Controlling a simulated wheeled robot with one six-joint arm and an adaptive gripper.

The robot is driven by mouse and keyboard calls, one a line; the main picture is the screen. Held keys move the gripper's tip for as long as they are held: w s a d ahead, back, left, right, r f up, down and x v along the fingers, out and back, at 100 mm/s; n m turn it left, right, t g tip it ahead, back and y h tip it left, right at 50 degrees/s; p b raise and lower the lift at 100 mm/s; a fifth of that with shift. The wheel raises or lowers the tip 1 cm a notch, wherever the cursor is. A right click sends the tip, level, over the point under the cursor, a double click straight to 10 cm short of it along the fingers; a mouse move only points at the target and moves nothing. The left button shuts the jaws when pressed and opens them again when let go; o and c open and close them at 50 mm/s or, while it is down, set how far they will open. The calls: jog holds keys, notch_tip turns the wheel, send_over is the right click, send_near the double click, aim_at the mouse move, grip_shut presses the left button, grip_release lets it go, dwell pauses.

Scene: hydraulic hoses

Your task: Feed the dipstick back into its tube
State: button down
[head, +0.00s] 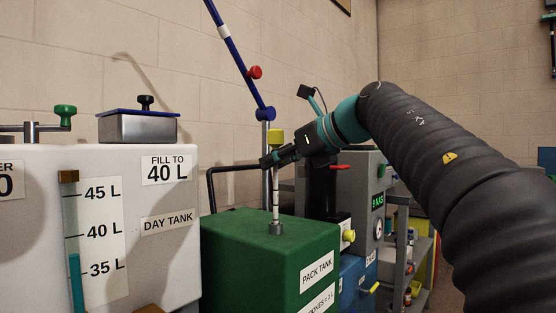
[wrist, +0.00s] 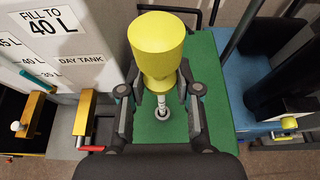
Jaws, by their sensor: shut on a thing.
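The dipstick has a yellow cap (head: 275,137) and a thin pale rod with dark marks (head: 276,190). My gripper (head: 272,159) is shut on it just below the cap and holds it about upright above the green pack tank (head: 245,250). The rod's lower end meets the grey tube collar (head: 276,228) on the tank top; how deep it sits inside is hidden. In the wrist view the yellow cap (wrist: 157,45) hides much of the grip between my gripper's fingers (wrist: 160,82). The rod lines up with the collar (wrist: 162,117) there.
The white day tank (head: 150,220) with its level gauge stands at left. A blue pole with a red knob (head: 254,72) rises just behind the dipstick. A black bent bar (head: 211,185) and a grey cabinet (head: 367,195) stand close behind.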

notch_tip(320, 180, down, 10)
jog(key=b, duration=0.7)
dwell(3.4)
jog(key=shift+f, duration=1.15)
jog(key=c, duration=0.7)
grip_release()
jog(key=shift+d, duration=0.1)
jog(key=v, duration=1.2)
